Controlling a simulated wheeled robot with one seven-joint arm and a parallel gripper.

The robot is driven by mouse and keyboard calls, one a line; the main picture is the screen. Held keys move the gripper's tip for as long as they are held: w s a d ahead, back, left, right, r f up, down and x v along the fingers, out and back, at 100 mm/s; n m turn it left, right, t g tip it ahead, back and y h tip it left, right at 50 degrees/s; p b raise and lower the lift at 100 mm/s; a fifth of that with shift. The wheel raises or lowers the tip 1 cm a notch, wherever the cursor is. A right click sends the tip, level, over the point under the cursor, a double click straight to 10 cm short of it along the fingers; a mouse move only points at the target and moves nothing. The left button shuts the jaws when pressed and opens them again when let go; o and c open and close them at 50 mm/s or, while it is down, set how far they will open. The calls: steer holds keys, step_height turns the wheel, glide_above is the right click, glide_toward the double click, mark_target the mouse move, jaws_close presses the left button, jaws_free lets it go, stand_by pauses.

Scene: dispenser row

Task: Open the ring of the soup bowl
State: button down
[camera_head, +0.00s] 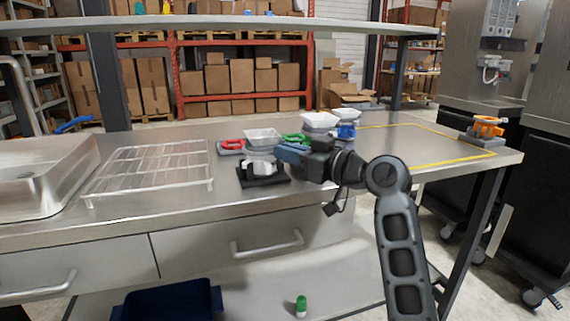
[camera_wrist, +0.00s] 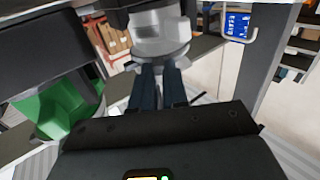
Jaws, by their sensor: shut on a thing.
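My gripper (camera_head: 281,153) is low over the worktop, beside a black-based holder (camera_head: 264,180) with a white part on it. In the wrist view my two dark fingers (camera_wrist: 158,72) are close together on a small part at the edge of a grey round rim (camera_wrist: 160,57). The fingers hide most of that part. A pale cylinder-like body (camera_wrist: 158,25) rises from the rim. A white bowl (camera_head: 262,136) stands just behind the holder. I cannot tell for certain which bowl is the soup bowl.
A red ring clamp (camera_head: 231,146) and a green one (camera_head: 296,138) lie close by. White bowls (camera_head: 320,119) and a blue clamp (camera_head: 344,130) stand behind my gripper. An orange clamp (camera_head: 488,128) is far right. A wire rack (camera_head: 153,172) and sink (camera_head: 45,172) are left.

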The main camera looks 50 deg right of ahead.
steer(key=shift+w+d+n+y+b, duration=0.1)
steer(key=shift+d+n+y+b, duration=0.3)
steer(key=shift+y, duration=0.3)
steer(key=shift+d+n+y+b, duration=0.3)
steer(key=shift+n+y, duration=0.2)
steer(key=shift+y, duration=0.2)
steer(key=c, duration=1.1)
jaws_free()
steer(key=shift+s+d, duration=0.25)
steer(key=shift+s, duration=1.05)
steer(key=shift+s+d, duration=0.25)
steer(key=shift+s, duration=1)
steer(key=shift+s+d, duration=0.25)
steer(key=shift+s, duration=1.05)
